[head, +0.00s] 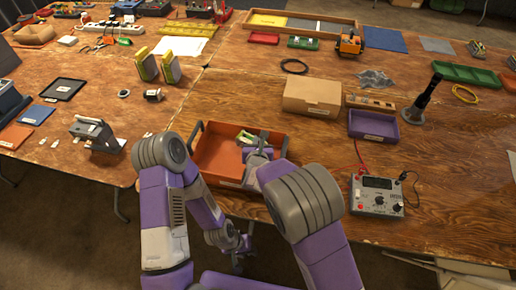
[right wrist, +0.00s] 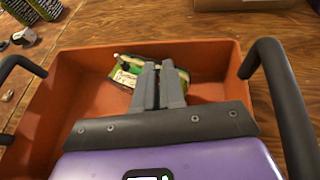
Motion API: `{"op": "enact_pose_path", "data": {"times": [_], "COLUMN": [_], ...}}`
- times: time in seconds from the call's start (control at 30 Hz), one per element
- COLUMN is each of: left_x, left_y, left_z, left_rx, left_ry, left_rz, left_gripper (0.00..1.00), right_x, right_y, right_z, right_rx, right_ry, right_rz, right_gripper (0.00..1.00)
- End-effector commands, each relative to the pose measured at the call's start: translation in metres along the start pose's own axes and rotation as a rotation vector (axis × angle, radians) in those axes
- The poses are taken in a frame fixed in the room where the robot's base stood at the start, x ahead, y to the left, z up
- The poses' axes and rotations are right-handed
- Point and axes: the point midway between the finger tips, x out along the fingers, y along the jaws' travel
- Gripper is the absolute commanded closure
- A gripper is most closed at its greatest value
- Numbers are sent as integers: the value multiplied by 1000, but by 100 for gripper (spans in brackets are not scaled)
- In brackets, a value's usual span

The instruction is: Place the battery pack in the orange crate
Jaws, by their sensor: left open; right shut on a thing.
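The orange crate (head: 212,152) stands near the front edge of the table, with dark handles at its two ends. It fills much of the right wrist view (right wrist: 75,95). My right gripper (head: 258,153) reaches down into the crate; its fingers (right wrist: 158,80) are shut on the green and yellow battery pack (right wrist: 126,74). The pack also shows in the head view (head: 246,137), inside the crate near its far wall. The fingers hide part of it, and I cannot tell whether it touches the floor. My left gripper (head: 238,258) hangs open and empty below the table's front edge.
A cardboard box (head: 312,94) and a purple tray (head: 374,127) stand right of the crate. A meter with leads (head: 377,194) is nearer the front. Two yellow and dark blocks (head: 147,65) stand behind, to the left. A dark stand (head: 424,100) is further right.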

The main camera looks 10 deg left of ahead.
Motion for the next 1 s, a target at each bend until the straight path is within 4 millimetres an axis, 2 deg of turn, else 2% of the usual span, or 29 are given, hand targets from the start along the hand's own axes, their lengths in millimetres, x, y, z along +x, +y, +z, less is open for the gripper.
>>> {"op": "enact_pose_path", "data": {"times": [0.17, 0.5, 0.53, 0.7, 1.0], "left_x": [10, 11, 10, 10, 8], "left_y": [-4, -4, -4, -4, -3], "left_z": [0, 0, 0, 0, 0], "left_rx": [0, 0, 0, 0, 0], "left_ry": [0, 0, 0, 0, 0], "left_rz": [0, 0, 0, 0, 0], "left_gripper": [60, 60, 60, 60, 60], "right_x": [10, 11, 11, 11, 10], "right_y": [-1, 0, -1, -1, -1], "right_z": [-22, -23, -26, -25, -24], "right_rx": [-1, 3, 0, 0, 0], "right_ry": [-5, -7, -1, -1, -1], "right_rz": [-1, 0, 0, 0, 0], "right_gripper": [100, 100, 88, 66, 66]}}
